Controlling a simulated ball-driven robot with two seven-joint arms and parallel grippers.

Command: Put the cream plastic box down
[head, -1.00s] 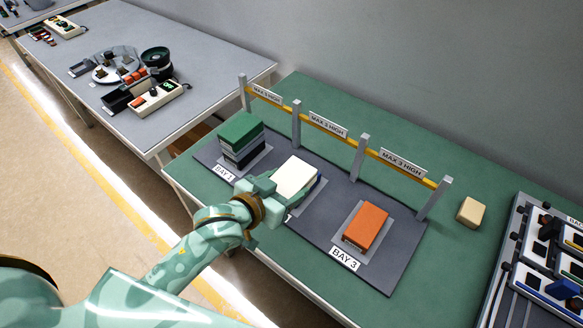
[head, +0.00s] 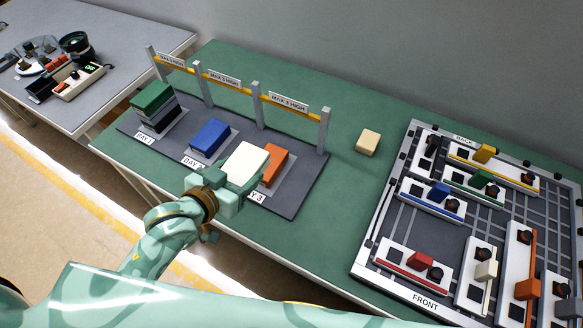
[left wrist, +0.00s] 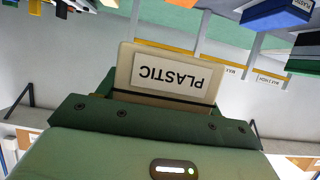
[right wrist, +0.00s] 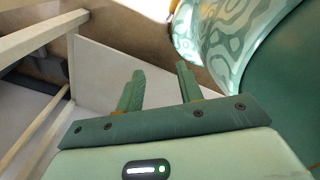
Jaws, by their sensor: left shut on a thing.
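The cream plastic box (head: 246,165) is held in my left gripper (head: 226,188), which is shut on it. In the head view it appears over Bay 3, in front of part of the orange box (head: 273,166); I cannot tell how high it is. The left wrist view shows the box's end (left wrist: 165,75) with a "PLASTIC" label, upside down, at the gripper. My right gripper (right wrist: 160,72) is open and empty in the right wrist view, and not seen in the head view.
Bay 2 holds a blue box (head: 209,138); Bay 1 holds a stack with a green box (head: 152,97) on top. A yellow bar (head: 236,87) on posts, marked "MAX 3 HIGH", runs behind the bays. A separate cream block (head: 368,142) and a tray (head: 405,290) lie right.

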